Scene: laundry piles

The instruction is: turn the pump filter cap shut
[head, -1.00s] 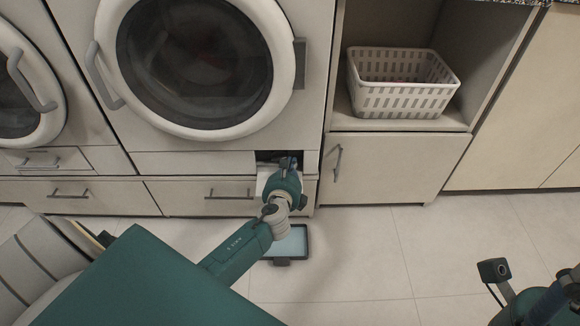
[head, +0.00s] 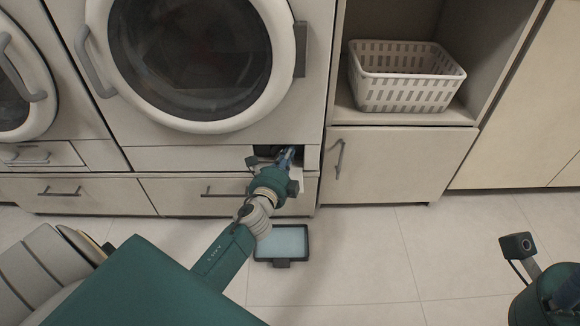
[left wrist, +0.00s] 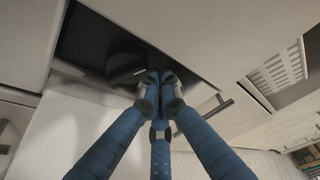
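The pump filter cap (left wrist: 126,66) shows in the left wrist view as a dark round piece with a raised grip, inside a dark recess low in the washing machine front. My left gripper (head: 288,156) reaches into this recess in the head view. In the left wrist view its blue fingers (left wrist: 157,78) are drawn together at the tips, just right of the cap's grip. I see nothing held between them, and cannot tell whether they touch the cap. My right gripper (head: 568,294) is partly in view at the lower right edge, away from the machine; its fingertips are cut off.
A shallow tray (head: 282,261) with a pale blue inside lies on the floor below the recess. A white laundry basket (head: 408,92) stands in the open shelf to the right. A washer door (head: 284,100) is above. The floor at right is clear.

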